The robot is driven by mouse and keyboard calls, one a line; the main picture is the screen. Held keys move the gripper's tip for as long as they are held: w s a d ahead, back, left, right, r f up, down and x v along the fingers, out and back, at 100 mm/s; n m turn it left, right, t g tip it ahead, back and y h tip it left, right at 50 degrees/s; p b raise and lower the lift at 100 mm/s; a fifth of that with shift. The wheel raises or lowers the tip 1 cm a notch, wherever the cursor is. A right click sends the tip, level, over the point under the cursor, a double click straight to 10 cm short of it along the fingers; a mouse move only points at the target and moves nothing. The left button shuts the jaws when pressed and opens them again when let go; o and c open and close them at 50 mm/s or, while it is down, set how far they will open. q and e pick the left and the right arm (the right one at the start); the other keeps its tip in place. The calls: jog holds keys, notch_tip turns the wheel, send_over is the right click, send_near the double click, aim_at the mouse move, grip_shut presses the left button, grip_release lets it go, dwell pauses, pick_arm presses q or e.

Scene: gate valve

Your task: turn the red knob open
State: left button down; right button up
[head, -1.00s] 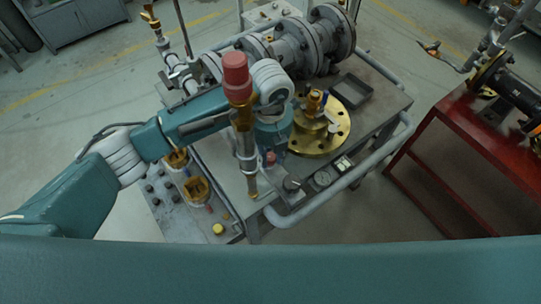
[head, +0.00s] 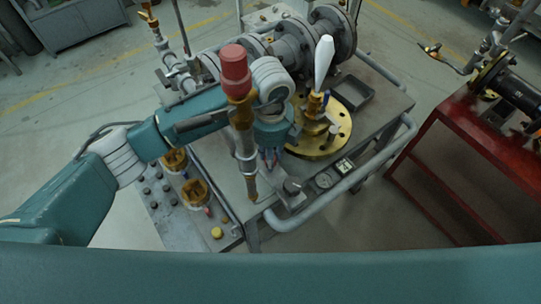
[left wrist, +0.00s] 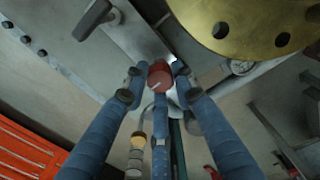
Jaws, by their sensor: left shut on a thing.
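The red knob (left wrist: 160,77), round with a white line on its face, is between the fingertips of my left gripper in the left wrist view. My left gripper (left wrist: 158,85) has its blue fingers closed around the knob. In the head view my left gripper (head: 271,158) reaches down over the front of the grey cart, its fingers partly hidden. The small red knob cannot be made out there. My right gripper is in neither current view.
A larger red cap (head: 235,68) tops an upright pipe (head: 246,150) in front of my arm. A brass flange (head: 328,143) lies right of the gripper. A white tapered piece (head: 323,62) rises above it. Dial gauges (head: 323,180) sit at the cart's front edge.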

pick_arm(q)
jog(key=shift+w+r, duration=0.1)
dwell(0.3)
jog(key=c, duration=1.4)
grip_release()
notch_tip(320, 180, up, 12)
